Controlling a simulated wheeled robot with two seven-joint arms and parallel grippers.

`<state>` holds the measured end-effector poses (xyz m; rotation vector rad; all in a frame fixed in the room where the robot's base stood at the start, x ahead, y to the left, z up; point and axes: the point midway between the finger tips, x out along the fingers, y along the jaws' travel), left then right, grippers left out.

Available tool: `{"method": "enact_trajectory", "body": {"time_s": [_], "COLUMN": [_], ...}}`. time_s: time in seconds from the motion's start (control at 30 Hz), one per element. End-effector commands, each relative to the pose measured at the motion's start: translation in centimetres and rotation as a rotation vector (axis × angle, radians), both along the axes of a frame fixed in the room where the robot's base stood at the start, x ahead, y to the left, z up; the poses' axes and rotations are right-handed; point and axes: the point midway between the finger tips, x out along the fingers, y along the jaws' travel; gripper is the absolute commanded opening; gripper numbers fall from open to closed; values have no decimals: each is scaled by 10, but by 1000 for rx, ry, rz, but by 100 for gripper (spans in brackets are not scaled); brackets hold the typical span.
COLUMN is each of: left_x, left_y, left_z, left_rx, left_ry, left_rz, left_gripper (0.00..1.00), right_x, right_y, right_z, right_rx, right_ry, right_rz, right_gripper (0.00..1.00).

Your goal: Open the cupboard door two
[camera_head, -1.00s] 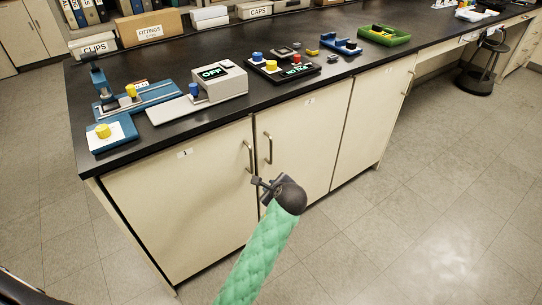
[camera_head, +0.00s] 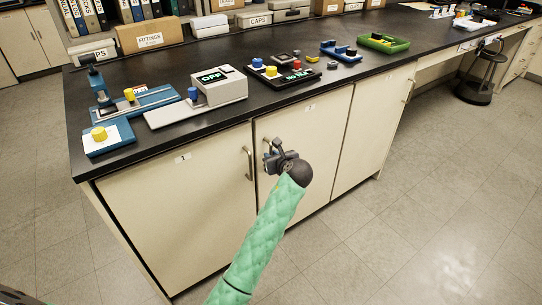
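Cupboard door two (camera_head: 310,150) is a cream door marked 2, in the middle of the bench front. It is closed, flush with the doors beside it. Its upright metal handle (camera_head: 266,144) is near its left edge, and the lower part is hidden behind my gripper. My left gripper (camera_head: 271,152), dark grey on a green-sleeved arm, is at this handle. Its fingers look apart, one to the right of the handle and one lower down. I cannot tell whether they touch it. My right gripper is not in view.
Door one (camera_head: 180,210) with its own handle (camera_head: 248,163) is closed on the left. A third door (camera_head: 370,120) is closed on the right. The black bench top (camera_head: 240,120) above carries instruments and trays. The floor (camera_head: 400,230) in front is clear; a stool (camera_head: 480,75) stands far right.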

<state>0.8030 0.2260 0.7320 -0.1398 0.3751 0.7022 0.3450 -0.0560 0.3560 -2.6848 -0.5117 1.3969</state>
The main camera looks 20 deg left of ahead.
Motion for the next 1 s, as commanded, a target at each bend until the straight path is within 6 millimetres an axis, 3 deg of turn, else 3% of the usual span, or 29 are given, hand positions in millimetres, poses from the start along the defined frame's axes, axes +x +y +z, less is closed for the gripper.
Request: {"method": "enact_trajectory", "body": {"time_s": [0.47,0.57,1.0], "left_x": [9,9,8], "left_y": [8,8,7], "left_z": [-6,-6,-5], "left_rx": [-1,-1,-2], "left_ry": [0,0,1], "left_rz": [0,0,14], "left_gripper": [19,0,0], "right_x": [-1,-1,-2], "right_y": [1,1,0], "right_z": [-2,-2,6], "right_rx": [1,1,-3], "right_ry": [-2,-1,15], "right_rz": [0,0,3], "right_gripper": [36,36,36]}}
